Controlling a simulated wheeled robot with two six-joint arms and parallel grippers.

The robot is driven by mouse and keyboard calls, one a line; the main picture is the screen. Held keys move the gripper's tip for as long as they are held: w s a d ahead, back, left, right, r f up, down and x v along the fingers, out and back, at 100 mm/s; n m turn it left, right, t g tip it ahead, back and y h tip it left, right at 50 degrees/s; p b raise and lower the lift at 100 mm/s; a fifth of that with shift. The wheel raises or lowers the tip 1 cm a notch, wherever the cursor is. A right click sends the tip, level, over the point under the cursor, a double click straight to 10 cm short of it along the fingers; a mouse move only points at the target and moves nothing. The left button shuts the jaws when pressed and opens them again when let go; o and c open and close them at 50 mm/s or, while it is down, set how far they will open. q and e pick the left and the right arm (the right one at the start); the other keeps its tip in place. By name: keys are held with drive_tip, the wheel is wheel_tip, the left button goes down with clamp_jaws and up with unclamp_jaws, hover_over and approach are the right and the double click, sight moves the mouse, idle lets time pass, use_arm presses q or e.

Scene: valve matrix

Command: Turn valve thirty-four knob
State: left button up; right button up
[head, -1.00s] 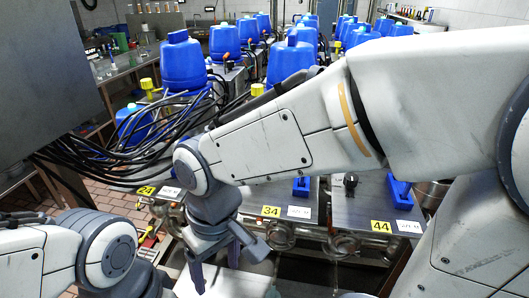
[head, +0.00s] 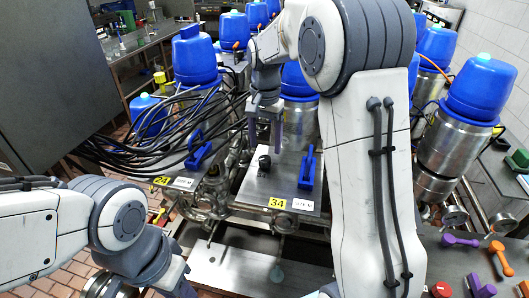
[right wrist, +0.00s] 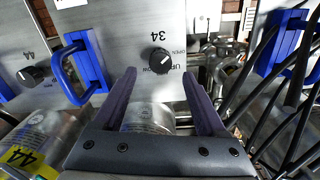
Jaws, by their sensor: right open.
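The valve thirty-four knob (head: 264,162) is a small black round knob with a pale pointer mark on a metal plate. A yellow "34" label (head: 277,203) is on the plate's front edge. My right gripper (head: 265,143) is open and empty, fingers pointing down, just behind and above the knob. In the right wrist view the knob (right wrist: 160,62) shows between and just beyond the two fingertips (right wrist: 159,76), apart from them, below an upside-down "34" marking. My left forearm shows at the lower left; its gripper is outside the frame.
Black cables (head: 150,135) bunch at left. Blue-topped valve units (head: 194,57) stand behind. Coloured tools (head: 500,258) lie on the right bench.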

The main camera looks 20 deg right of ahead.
sight(264, 157)
drive_tip(key=shift+f+p, duration=0.4)
drive_tip(key=shift+f, duration=2.05)
clamp_jaws()
drive_tip(key=shift+n, duration=0.3)
drive_tip(key=n+p, duration=0.1)
drive_tip(key=n, duration=0.3)
drive_tip(key=shift+n, duration=0.3)
drive_tip(key=shift+w+a+r+n, duration=0.1)
drive_tip(key=shift+n, duration=2.1)
